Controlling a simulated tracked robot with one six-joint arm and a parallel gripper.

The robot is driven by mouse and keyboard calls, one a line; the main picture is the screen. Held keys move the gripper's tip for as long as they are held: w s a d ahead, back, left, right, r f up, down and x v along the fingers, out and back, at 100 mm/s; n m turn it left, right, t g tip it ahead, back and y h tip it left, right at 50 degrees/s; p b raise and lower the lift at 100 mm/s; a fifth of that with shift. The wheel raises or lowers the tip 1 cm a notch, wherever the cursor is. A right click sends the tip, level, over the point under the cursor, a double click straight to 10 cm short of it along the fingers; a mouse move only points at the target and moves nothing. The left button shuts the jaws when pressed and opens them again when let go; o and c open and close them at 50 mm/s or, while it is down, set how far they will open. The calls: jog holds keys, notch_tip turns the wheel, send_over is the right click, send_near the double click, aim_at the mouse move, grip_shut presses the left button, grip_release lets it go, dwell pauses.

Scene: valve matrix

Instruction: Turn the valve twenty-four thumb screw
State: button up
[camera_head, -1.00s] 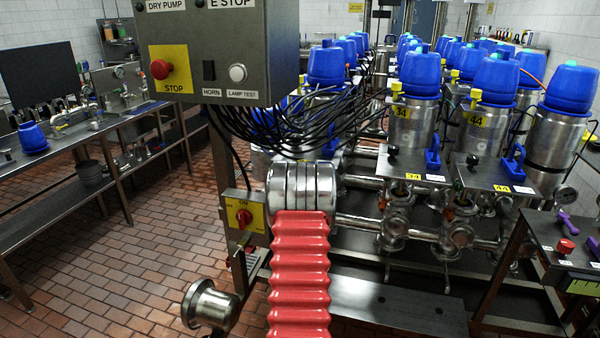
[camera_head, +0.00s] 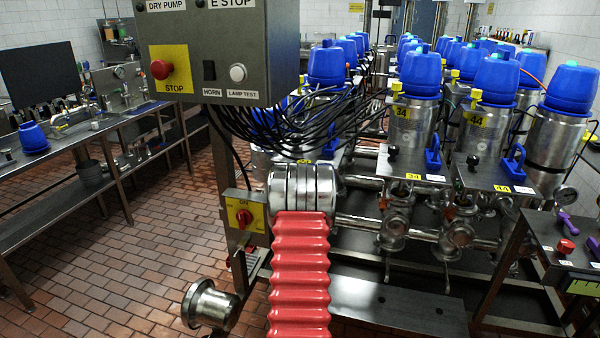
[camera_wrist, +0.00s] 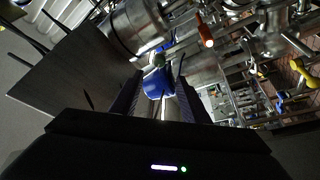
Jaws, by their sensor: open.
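My gripper (camera_wrist: 157,97) shows in the wrist view as two dark fingers, spread apart with a gap between them. A blue part (camera_wrist: 157,84) with a small pale green knob (camera_wrist: 159,60) beyond it appears between the fingers; I cannot tell whether it is the valve twenty-four thumb screw or whether a finger touches it. In the head view, a partly hidden yellow tag (camera_head: 303,161) sits behind the black cables, left of valve 34 (camera_head: 413,122) and valve 44 (camera_head: 482,130); its number is not readable. My gripper is not visible in the head view.
Black cables (camera_head: 300,130) hang below a grey control box (camera_head: 205,60) across the valves. In the wrist view, a grey plate (camera_wrist: 70,75) lies left, a steel cylinder (camera_wrist: 138,27) above, and an orange handle (camera_wrist: 205,36) to the right. The tiled floor (camera_head: 140,250) is open at left.

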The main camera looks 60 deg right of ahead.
jog(key=x, duration=1.2)
jog(key=shift+w+d+r, duration=0.15)
jog(key=shift+d, duration=0.15)
jog(key=shift+a, duration=0.1)
grip_shut()
